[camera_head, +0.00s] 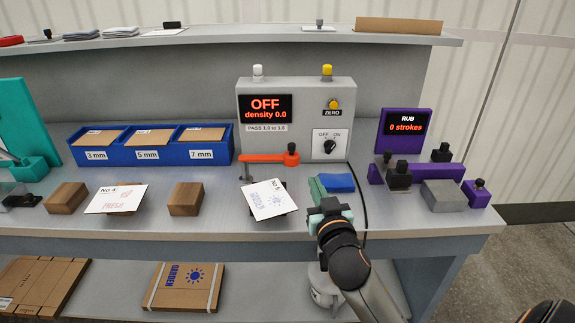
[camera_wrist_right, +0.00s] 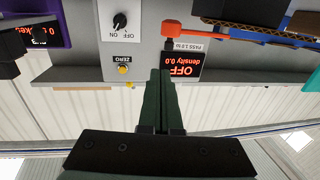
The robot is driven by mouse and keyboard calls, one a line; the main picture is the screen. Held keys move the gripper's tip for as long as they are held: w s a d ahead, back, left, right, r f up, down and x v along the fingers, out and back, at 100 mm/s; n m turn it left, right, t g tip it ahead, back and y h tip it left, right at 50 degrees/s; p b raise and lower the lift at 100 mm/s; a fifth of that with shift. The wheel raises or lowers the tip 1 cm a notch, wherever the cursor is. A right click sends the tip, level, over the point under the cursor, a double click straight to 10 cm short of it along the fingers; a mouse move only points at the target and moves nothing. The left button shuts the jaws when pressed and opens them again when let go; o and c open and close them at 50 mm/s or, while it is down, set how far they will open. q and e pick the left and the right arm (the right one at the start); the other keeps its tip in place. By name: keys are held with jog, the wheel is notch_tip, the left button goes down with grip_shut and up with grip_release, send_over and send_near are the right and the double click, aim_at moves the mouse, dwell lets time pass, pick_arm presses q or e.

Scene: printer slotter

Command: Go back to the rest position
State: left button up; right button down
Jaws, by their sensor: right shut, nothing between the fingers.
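My right gripper (camera_head: 317,186) is above the bench, in front of the grey density machine (camera_head: 262,145) and just left of a blue pad (camera_head: 338,183). Its dark green fingers are together with nothing between them, as the right wrist view (camera_wrist_right: 160,80) also shows. The machine's display reads OFF, density 0.0, and its dial (camera_head: 329,147) is below the yellow ZERO knob. My left gripper is in neither view.
A printed card (camera_head: 268,200) lies tilted left of my right gripper. Another card (camera_head: 115,199) sits between wooden blocks (camera_head: 186,199). Blue bins (camera_head: 150,157) stand behind. Purple RUB equipment (camera_head: 404,130) and a grey block (camera_head: 443,196) stand right. A dark cable runs beside the blue pad.

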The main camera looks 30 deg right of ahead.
jog(key=shift+s, duration=0.1)
jog(key=s+a+f+n+g+y, duration=0.1)
jog(key=s+a+f+g, duration=0.1)
jog(key=s+f+g, duration=0.3)
jog(key=s+a+f+n+g+y, duration=0.1)
jog(key=s+a+f+y, duration=0.15)
jog(key=f, duration=0.55)
jog(key=s+a+f+n+g+y, duration=0.25)
jog(key=s+a+f, duration=0.2)
jog(key=s, duration=0.35)
jog(key=s+a+f+n+g+y, duration=0.1)
jog(key=s+a+f+n+g, duration=0.1)
jog(key=s+a+f+g, duration=0.45)
jog(key=a+t+p, duration=0.1)
jog(key=t+p, duration=0.1)
jog(key=p, duration=0.1)
jog(key=w+a+t+y+p, duration=0.1)
jog(key=t+p, duration=0.2)
jog(key=a+t+y+p, duration=0.1)
jog(key=t+p, duration=0.1)
jog(key=p, duration=0.1)
jog(key=shift+w+r+t, duration=0.1)
jog(key=shift+w+t, duration=0.2)
